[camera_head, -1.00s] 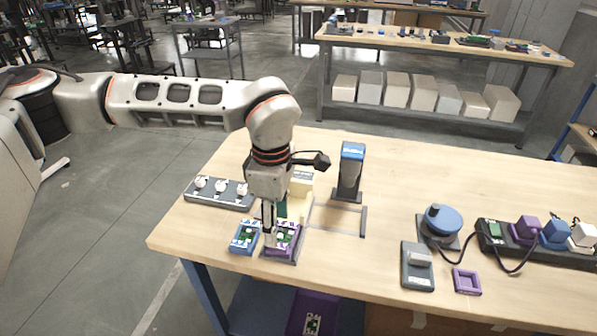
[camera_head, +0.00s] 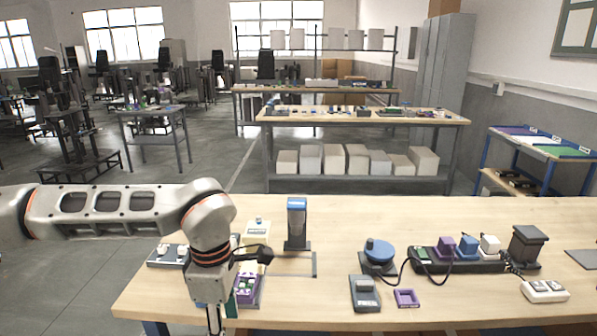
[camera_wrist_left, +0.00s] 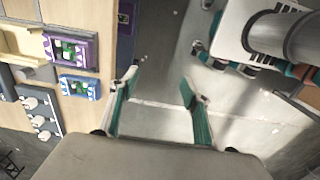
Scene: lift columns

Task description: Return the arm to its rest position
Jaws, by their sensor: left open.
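My left arm comes in from the left in the head view and bends down at the table's front left corner. My left gripper (camera_head: 214,322) is partly cut off by the lower picture edge there. In the left wrist view the gripper (camera_wrist_left: 158,92) is open, with its two teal-padded fingers apart and only grey floor between them. Nothing is held. The wooden table (camera_head: 440,220) lies to the left of the fingers in the wrist view. My right gripper does not show clearly in either view.
A purple module (camera_wrist_left: 72,50) and a blue module (camera_wrist_left: 80,87) lie near the table edge, beside a grey strip with white knobs (camera_wrist_left: 40,108). A black stand with a blue top (camera_head: 297,225) rises behind my arm. A blue round device (camera_head: 378,252) stands farther right.

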